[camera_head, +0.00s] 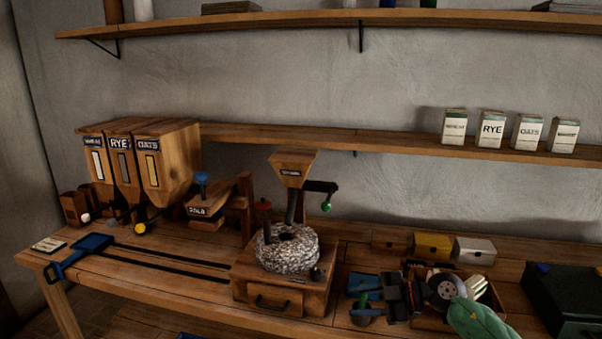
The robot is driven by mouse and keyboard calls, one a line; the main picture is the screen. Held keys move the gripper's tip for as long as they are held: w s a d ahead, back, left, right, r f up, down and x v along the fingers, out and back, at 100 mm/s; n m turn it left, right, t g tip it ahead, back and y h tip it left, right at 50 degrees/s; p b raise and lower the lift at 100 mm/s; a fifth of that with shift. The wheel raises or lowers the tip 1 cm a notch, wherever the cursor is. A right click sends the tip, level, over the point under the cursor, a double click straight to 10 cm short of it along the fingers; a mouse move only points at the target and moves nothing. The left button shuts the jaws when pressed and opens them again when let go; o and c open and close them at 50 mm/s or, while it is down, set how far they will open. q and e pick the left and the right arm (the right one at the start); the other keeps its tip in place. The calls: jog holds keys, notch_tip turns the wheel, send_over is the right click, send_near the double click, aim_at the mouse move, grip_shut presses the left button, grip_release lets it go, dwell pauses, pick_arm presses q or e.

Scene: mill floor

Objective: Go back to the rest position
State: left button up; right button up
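My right gripper (388,296) is the dark shape low over the bench, right of the stone hand mill (288,248). A round grey wrist part of mine shows just to its right. A blue and dark green item (363,284) lies at or just beyond the fingertips. I cannot tell whether the gripper touches it, or whether the fingers are open or shut. My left gripper is not in view.
Labelled packets (492,128) stand on the shelf. The bench's left front is mostly clear.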

jog(key=s+a+r+m+t+y, duration=0.2)
jog(key=a+r+m+t+y, duration=0.15)
jog(key=t, duration=0.25)
jog(key=s+d+f+m+t+h, duration=0.35)
jog(key=d+f+m+h, duration=0.3)
jog(key=m+h, duration=0.25)
jog(key=s+d+f+m+t+h, duration=0.2)
jog(key=d+f+m+t+h, duration=0.2)
jog(key=d+f+m+h, duration=0.45)
jog(key=s+a+f+g, duration=0.2)
jog(key=s+f+g, duration=0.45)
jog(key=s, duration=0.65)
jog(key=s+a+f+g, duration=0.2)
jog(key=s+f+g, duration=0.5)
jog(key=s, duration=0.5)
jog(key=s+a+f, duration=0.1)
jog(key=s+f, duration=0.1)
jog(key=f, duration=1.1)
jog(key=s+a+f+g, duration=0.1)
jog(key=f, duration=1.3)
jog(key=s+a+f, duration=0.1)
jog(key=s+f, duration=0.1)
jog(key=f, duration=1.1)
jog(key=shift+s+a+f+n+g, duration=0.3)
jog(key=shift+a+f, duration=0.05)
